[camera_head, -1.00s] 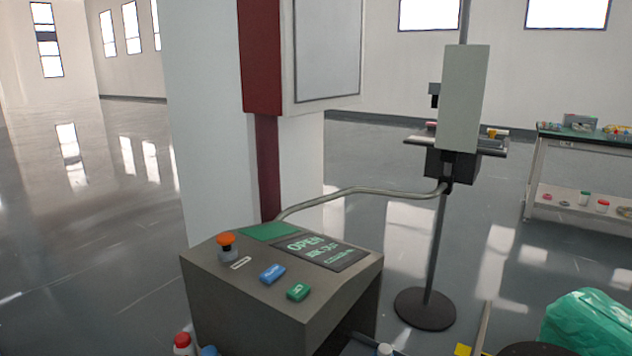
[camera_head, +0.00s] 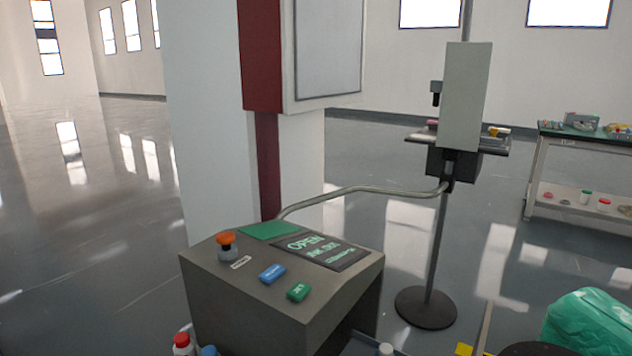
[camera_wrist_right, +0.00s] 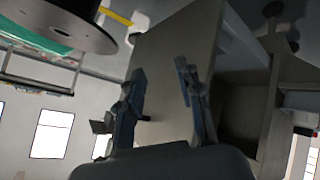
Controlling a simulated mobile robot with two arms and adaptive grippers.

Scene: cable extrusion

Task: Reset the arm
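My right gripper (camera_wrist_right: 160,95) shows in the right wrist view, its two fingers spread apart with nothing between them. Behind the fingers is a grey box-like surface (camera_wrist_right: 175,55), seen upside down or strongly tilted. Neither of my grippers shows in the head view. The grey control box (camera_head: 270,310) stands in the middle of the head view. It carries an orange knob button (camera_head: 226,240), a blue button (camera_head: 272,273), a green button (camera_head: 299,292) and a dark panel reading OPEN (camera_head: 322,250).
A bent metal tube (camera_head: 365,189) runs from the control box to a stand with a round dark base (camera_head: 426,308). A table (camera_head: 570,140) with small items is at the right. A green bag (camera_head: 588,322) is at the lower right. Bottle caps (camera_head: 181,341) show at the bottom edge.

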